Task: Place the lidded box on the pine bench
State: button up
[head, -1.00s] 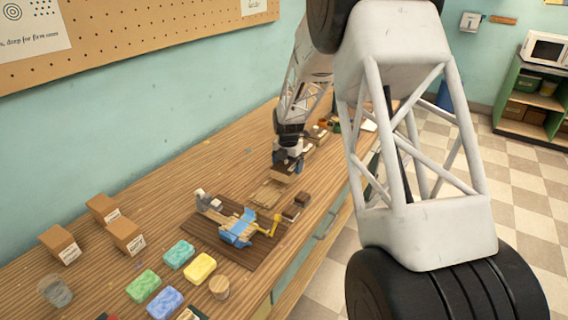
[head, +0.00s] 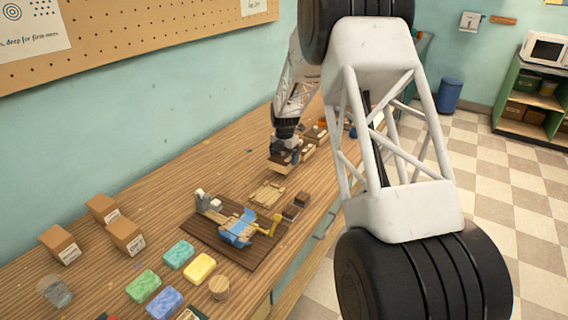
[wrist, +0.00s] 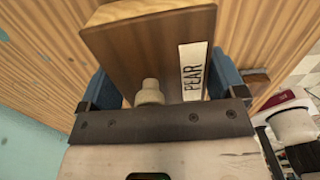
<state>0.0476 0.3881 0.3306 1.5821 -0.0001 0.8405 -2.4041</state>
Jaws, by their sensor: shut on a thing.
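The lidded box (wrist: 145,50) is brown wood with a PEAR label and a pale knob. It fills the middle of the wrist view. My gripper (wrist: 162,88) is shut on it, with a blue finger on each side. In the head view my gripper (head: 286,150) holds the box (head: 284,166) above the far part of the wooden worktop (head: 150,215). A pale slatted wooden piece (head: 267,194), which may be the pine bench, lies on the worktop a little nearer than the box. The underside of the box is hidden.
A dark board (head: 225,235) with a blue-and-yellow device (head: 238,230) lies nearer. Small dark blocks (head: 296,207) sit right of the slatted piece. Coloured soaps (head: 179,254) and cardboard boxes (head: 103,208) are at front left. More small items (head: 316,133) stand beyond my gripper.

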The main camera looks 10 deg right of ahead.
jog(key=shift+w, duration=0.4)
jog(key=shift+f, duration=1.8)
jog(key=shift+f, duration=0.1)
jog(key=o, duration=0.7)
jog(key=shift+o, duration=0.2)
notch_tip(320, 180, up, 11)
jog(key=shift+r, duration=0.6)
